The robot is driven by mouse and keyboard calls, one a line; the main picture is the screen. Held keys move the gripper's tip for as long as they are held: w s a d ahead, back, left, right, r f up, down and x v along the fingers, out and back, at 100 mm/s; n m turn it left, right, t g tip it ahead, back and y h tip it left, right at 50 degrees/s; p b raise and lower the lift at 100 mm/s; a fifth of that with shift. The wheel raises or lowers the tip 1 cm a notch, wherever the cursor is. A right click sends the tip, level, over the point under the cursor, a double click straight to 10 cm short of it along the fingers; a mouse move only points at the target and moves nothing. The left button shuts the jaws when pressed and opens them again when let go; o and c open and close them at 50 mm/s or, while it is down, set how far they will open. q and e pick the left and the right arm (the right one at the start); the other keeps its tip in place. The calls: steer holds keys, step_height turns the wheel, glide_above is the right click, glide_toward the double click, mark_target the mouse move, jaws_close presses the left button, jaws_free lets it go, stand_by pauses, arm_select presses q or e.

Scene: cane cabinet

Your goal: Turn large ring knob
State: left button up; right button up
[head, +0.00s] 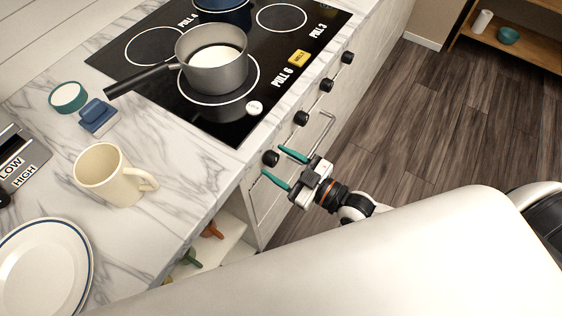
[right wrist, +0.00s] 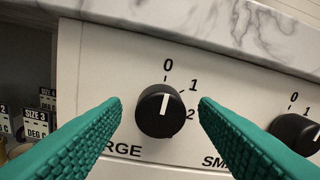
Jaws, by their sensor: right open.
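The large ring knob (right wrist: 157,117) is a round black knob on the white front panel, with part of a label reading "RGE" below it. Its white pointer line is about upright, toward the 0 mark; 1 and 2 are to the right. In the head view the knob (head: 270,158) is the nearest of the row. My right gripper (head: 273,162) is open in front of it. In the right wrist view its teal fingers (right wrist: 160,103) are on either side of the knob, with gaps, not gripping it. My left gripper is not in view.
Another black knob (right wrist: 297,131), labelled "SM", is to the right. A marble counter edge (right wrist: 255,35) overhangs above. A grey saucepan (head: 217,68) sits on the black hob (head: 180,100); a cream mug (head: 110,175) and a plate (head: 40,265) are on the counter. A drawer handle (head: 263,195) is below.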

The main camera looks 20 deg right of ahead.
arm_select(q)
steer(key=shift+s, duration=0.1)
arm_select(e)
steer(key=c, duration=1)
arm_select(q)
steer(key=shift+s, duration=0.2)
